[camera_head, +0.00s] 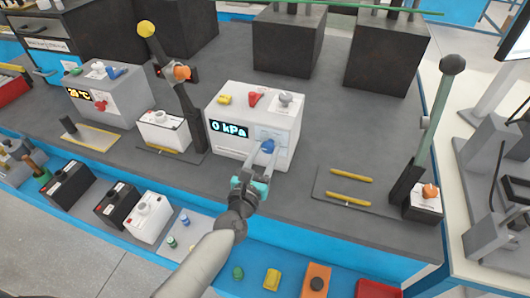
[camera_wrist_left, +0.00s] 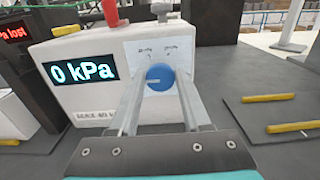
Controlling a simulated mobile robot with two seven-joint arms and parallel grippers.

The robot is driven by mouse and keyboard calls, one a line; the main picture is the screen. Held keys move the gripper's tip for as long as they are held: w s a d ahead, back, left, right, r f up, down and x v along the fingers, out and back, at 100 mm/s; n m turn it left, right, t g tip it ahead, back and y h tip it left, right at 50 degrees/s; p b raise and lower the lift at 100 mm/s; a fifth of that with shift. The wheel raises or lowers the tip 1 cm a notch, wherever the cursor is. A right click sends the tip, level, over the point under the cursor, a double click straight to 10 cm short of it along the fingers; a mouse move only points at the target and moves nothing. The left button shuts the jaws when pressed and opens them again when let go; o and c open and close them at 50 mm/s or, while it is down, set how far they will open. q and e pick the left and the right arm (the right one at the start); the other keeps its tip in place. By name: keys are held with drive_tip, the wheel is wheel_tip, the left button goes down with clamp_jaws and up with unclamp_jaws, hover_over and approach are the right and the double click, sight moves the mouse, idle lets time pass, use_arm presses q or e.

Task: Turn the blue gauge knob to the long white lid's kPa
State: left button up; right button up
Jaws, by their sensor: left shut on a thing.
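The blue gauge knob (camera_head: 268,146) sits on the front of a white gauge box (camera_head: 283,112). A white mark on the knob (camera_wrist_left: 160,77) points left in the left wrist view. Small kPa labels stand above it, too small to read surely. The box's display (camera_head: 229,129) reads 0 kPa. My left gripper (camera_head: 266,154) is shut on the knob, with one finger on each side; the fingers also show in the left wrist view (camera_wrist_left: 160,95). I cannot make out a long white lid for sure. My right gripper is not in view.
Red (camera_head: 255,99), yellow (camera_head: 224,99) and grey knobs top the gauge box. A lever post (camera_head: 183,95) stands close to its left, a tall lever (camera_head: 434,125) to the right. A plate with yellow bars (camera_head: 340,187) lies between. A blue-edged shelf runs along the front.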

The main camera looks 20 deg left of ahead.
use_arm(q)
clamp_jaws()
